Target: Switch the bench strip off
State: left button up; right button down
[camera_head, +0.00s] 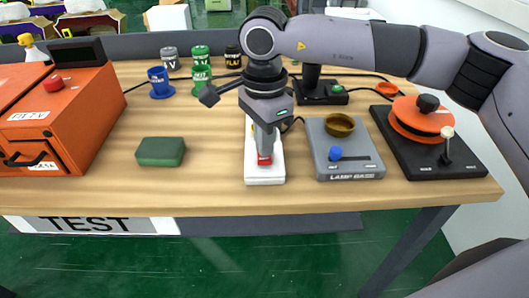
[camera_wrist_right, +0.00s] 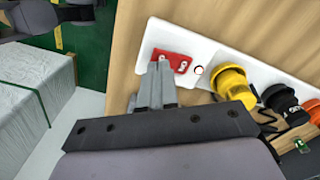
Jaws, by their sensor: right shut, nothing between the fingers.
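The bench strip (camera_head: 264,180) is a long white power strip lying on the wooden bench, pointing away from me. Its red switch (camera_head: 265,159) is at the near end. My right gripper (camera_head: 264,153) points down over the switch, shut and empty. In the right wrist view the shut fingertips (camera_wrist_right: 161,72) are at the edge of the red switch (camera_wrist_right: 180,61); I cannot tell whether they touch it. Yellow (camera_wrist_right: 232,82) and black plugs sit farther along the strip (camera_wrist_right: 203,47). The gripper hides part of the switch and strip in the head view. My left gripper is not in view.
A grey lamp box (camera_head: 345,165) with a blue knob stands close right of the strip. Farther right is a black base (camera_head: 440,165) with an orange disc. A green block (camera_head: 161,151) and orange cabinet (camera_head: 80,110) are left. Cups and cans stand behind. Bench between block and strip is clear.

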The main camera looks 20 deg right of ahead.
aim_at(265, 159)
jog(key=shift+f+b, duration=0.9)
jog(key=shift+f, duration=0.25)
dwell(1.0)
jog(key=shift+r+p, duration=2.2)
jog(key=shift+r, duration=1.4)
